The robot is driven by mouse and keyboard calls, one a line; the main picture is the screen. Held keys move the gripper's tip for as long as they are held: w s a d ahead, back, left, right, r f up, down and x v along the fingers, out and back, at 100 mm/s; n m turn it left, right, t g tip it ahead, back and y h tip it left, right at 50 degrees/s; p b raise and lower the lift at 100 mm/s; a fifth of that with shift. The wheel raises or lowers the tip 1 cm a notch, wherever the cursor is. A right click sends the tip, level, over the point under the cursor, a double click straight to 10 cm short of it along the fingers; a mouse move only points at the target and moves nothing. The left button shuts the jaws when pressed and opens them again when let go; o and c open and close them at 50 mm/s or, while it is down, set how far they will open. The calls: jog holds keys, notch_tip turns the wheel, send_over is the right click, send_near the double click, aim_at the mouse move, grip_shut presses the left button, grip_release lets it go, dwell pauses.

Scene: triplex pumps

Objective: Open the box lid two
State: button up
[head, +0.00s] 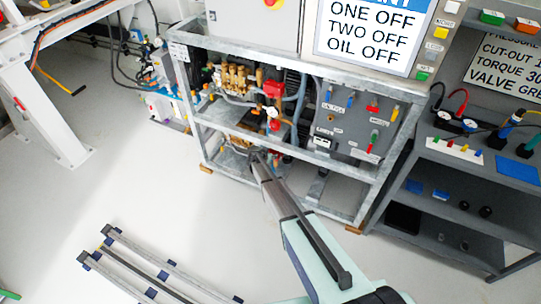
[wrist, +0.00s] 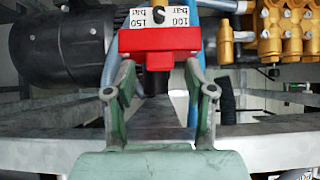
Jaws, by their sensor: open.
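My gripper (wrist: 158,82) is open in the wrist view, its two fingers spread with nothing held between them. A red box (wrist: 158,40) with a white label face, a black knob and "150 bar" and "100 bar" markings is just beyond the fingertips. The label appears upside down. I cannot tell whether the fingers touch the box. In the head view my arm reaches into the pump frame (head: 385,100), and the gripper end is small and hard to make out there. A red part (head: 273,89) sits above it beside the brass pump (head: 236,78). I cannot tell which part is lid two.
A grey panel (head: 345,98) with coloured levers stands right of the arm inside the frame. Brass fittings (wrist: 285,30) and a black motor (wrist: 60,48) flank the red box. A dark shelf unit (head: 450,190) is at right. A rail (head: 150,275) crosses the floor.

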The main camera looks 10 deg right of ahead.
jog(key=v, duration=1.1)
jog(key=shift+a, duration=0.1)
